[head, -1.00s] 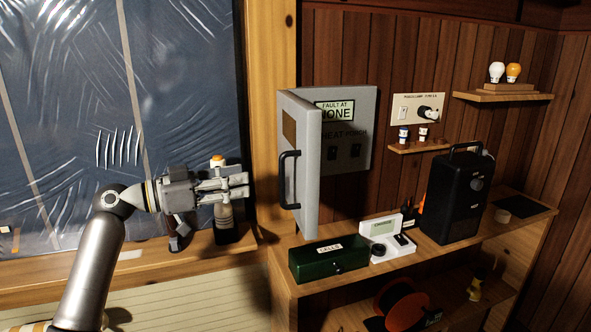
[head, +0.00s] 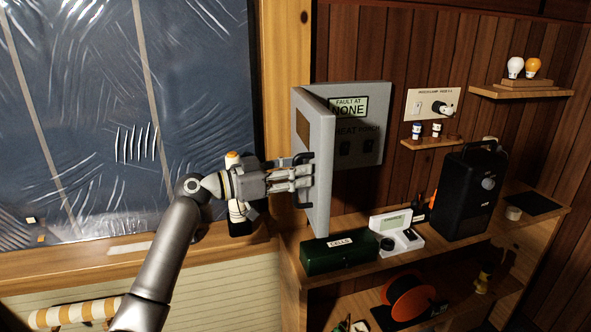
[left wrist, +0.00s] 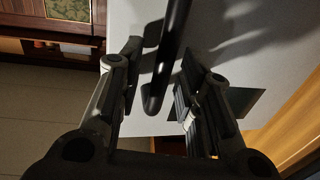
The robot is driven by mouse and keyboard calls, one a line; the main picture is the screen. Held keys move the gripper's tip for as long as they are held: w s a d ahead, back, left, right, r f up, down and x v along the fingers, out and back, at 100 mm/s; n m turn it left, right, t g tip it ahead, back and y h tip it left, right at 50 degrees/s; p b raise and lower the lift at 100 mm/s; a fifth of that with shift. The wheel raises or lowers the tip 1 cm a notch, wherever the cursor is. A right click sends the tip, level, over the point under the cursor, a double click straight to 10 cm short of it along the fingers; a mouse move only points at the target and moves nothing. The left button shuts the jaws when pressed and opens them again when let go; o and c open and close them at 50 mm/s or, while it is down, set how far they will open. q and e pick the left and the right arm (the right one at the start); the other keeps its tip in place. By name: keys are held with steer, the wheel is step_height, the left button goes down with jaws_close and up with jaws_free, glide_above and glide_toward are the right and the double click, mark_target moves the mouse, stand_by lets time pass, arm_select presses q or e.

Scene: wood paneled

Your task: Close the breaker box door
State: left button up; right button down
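The grey breaker box (head: 358,125) is on the wood wall, its door (head: 318,185) swung open toward me. The door's black handle (head: 305,200) is partly hidden behind my left gripper (head: 304,172) in the head view. In the left wrist view the handle (left wrist: 172,50) runs between the two fingers of the left gripper (left wrist: 160,58). The fingers are apart, with visible gaps on both sides of the bar, and the door's pale face (left wrist: 235,50) lies just beyond. My right gripper is in neither view.
Below the door, a green CELLS box (head: 338,252), a white case (head: 396,233) and a black unit (head: 465,190) stand on a wooden shelf. An orange-capped bottle (head: 236,208) stands on the sill behind my left gripper. A window fills the left.

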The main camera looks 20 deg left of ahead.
arm_select(q)
jaws_close()
steer(key=shift+d, duration=0.1)
stand_by(0.3)
